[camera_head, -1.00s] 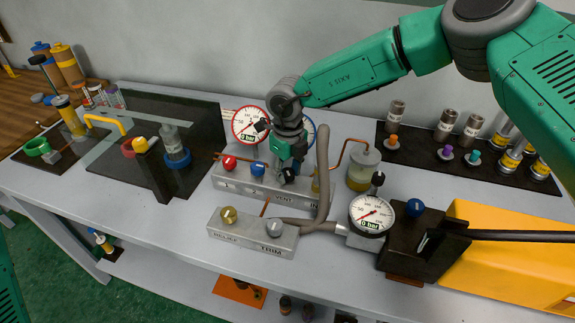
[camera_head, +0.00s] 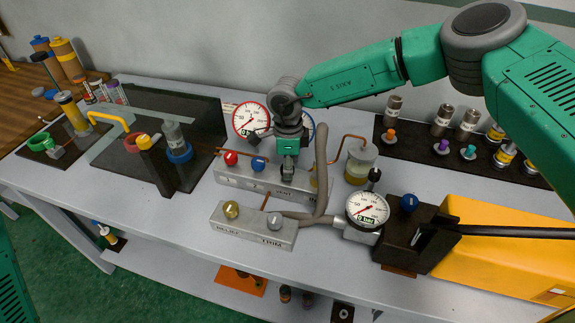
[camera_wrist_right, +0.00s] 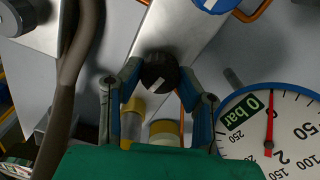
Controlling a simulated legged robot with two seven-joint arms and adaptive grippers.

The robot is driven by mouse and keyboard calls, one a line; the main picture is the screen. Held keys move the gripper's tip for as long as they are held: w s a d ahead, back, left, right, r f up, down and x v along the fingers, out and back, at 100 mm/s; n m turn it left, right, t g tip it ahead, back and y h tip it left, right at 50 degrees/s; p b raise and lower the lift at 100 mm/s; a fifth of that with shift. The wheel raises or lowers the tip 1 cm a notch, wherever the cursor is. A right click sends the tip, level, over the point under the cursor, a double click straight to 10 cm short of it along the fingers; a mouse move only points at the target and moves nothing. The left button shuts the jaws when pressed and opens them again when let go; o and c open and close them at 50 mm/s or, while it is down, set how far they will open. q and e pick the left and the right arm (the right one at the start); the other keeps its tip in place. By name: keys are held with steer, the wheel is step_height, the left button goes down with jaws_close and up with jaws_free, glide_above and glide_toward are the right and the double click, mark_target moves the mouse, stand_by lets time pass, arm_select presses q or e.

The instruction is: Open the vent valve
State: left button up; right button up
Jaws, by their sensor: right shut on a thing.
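The vent valve's black knob (camera_wrist_right: 160,72) with a white pointer mark sits on the grey metal valve block, seen in the right wrist view between my fingers. My right gripper (camera_head: 287,172) reaches down onto the block from above. Its fingertips (camera_wrist_right: 159,80) are closed on the knob from both sides. My left gripper is out of view; only a green part of my left arm shows at the left edge.
Red knob (camera_head: 231,158) and blue knob (camera_head: 258,164) stand left of the gripper. A grey hose (camera_head: 321,170) rises close on its right. A front block (camera_head: 250,228) has RELIEF and TRIM knobs. The front gauge (camera_head: 367,210) reads about 0 bar. A yellow case (camera_head: 500,255) sits right.

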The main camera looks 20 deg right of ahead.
steer(key=shift+w+d+r+n, duration=0.1)
steer(key=shift+w+r+n, duration=0.1)
steer(key=shift+n, duration=0.3)
steer(key=o, duration=1.1)
steer(key=shift+f, duration=0.15)
steer(key=shift+o, duration=0.2)
step_height(320, 180, up, 12)
steer(key=shift+f, duration=0.1)
